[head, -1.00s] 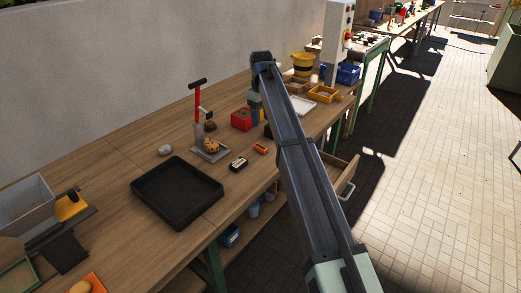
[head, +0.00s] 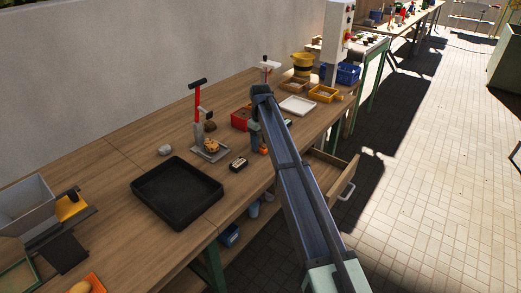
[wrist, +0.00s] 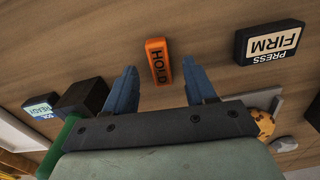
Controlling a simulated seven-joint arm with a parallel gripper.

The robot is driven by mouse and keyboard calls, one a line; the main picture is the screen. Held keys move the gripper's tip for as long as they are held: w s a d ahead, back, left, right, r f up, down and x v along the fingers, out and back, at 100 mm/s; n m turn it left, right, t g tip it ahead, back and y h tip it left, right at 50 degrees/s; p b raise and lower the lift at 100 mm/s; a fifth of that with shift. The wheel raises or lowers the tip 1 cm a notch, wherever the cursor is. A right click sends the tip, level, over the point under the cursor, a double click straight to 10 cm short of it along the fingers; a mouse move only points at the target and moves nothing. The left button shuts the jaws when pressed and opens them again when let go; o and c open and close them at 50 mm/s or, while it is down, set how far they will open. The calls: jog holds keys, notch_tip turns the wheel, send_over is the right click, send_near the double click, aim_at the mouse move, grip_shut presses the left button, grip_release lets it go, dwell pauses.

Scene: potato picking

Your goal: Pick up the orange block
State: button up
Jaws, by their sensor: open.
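The orange block (wrist: 158,60), marked HOLD, lies on the wooden bench. In the wrist view it is just beyond the fingertips, in line with the gap between them. In the head view the orange block (head: 263,151) is near the bench's front edge, partly hidden by my gripper. My gripper (wrist: 162,75) is open, with two blue fingers apart and nothing between them. I cannot tell its exact height above the bench.
A black block (wrist: 271,43) marked PRESS FIRM lies beside the orange one. A dark block (wrist: 82,97) is at the left. A red-handled press (head: 198,110) with a potato (head: 211,146), a red bin (head: 241,119) and a black tray (head: 165,203) stand around.

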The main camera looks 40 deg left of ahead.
jog(key=shift+f, duration=0.8)
jog(key=shift+c, duration=0.4)
grip_shut()
jog(key=shift+r, duration=0.1)
